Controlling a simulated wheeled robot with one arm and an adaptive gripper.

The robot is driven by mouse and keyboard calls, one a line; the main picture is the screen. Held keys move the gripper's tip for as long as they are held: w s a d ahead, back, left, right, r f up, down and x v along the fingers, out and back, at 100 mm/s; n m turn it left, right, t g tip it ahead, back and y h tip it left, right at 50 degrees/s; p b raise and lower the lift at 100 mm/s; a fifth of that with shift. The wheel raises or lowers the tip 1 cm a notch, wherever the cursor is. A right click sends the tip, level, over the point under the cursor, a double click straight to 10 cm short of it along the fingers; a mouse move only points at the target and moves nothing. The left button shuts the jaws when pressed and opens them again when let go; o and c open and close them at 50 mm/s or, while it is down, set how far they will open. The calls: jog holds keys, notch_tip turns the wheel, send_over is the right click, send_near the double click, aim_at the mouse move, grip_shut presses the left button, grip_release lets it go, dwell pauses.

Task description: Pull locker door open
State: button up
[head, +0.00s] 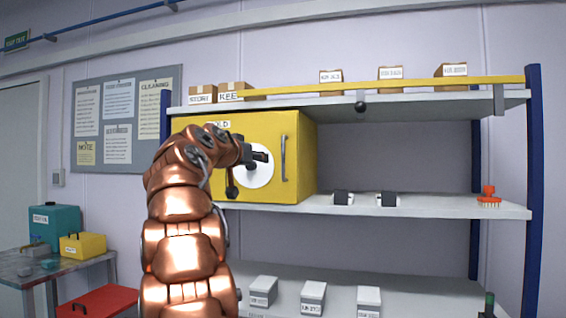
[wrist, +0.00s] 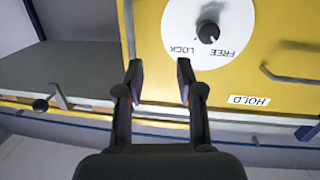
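The yellow locker (head: 300,130) stands on the middle shelf, and its door looks closed. A vertical grey handle (head: 284,158) is near the door's right edge. A white dial (head: 264,180) marked FREE and LOCK is left of the handle, partly hidden by my arm. The wrist view, upside down, shows the dial (wrist: 235,45) with its black knob (wrist: 208,32); I cannot tell which word it points at. My gripper (head: 262,157) is in front of the dial. In the wrist view my gripper (wrist: 160,80) has its fingers apart with nothing between them.
A grey bar (wrist: 292,76) sticks out near the HOLD label (wrist: 249,100). Small cartons (head: 330,76) line the top shelf (head: 420,104). Grey blocks and a red brush (head: 489,196) sit on the middle shelf (head: 435,206), with free room right of the locker. A blue post (head: 533,190) bounds the rack.

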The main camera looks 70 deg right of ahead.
jog(key=s+d+r+m+g+h, duration=0.1)
jog(key=s+d+r+m, duration=0.1)
jog(key=s, duration=0.2)
jog(key=p, duration=0.4)
send_over(283, 175)
jog(key=shift+w+d+r, duration=0.1)
jog(key=shift+d+r, duration=0.05)
jog(key=shift+d, duration=0.15)
grip_shut()
dwell(0.3)
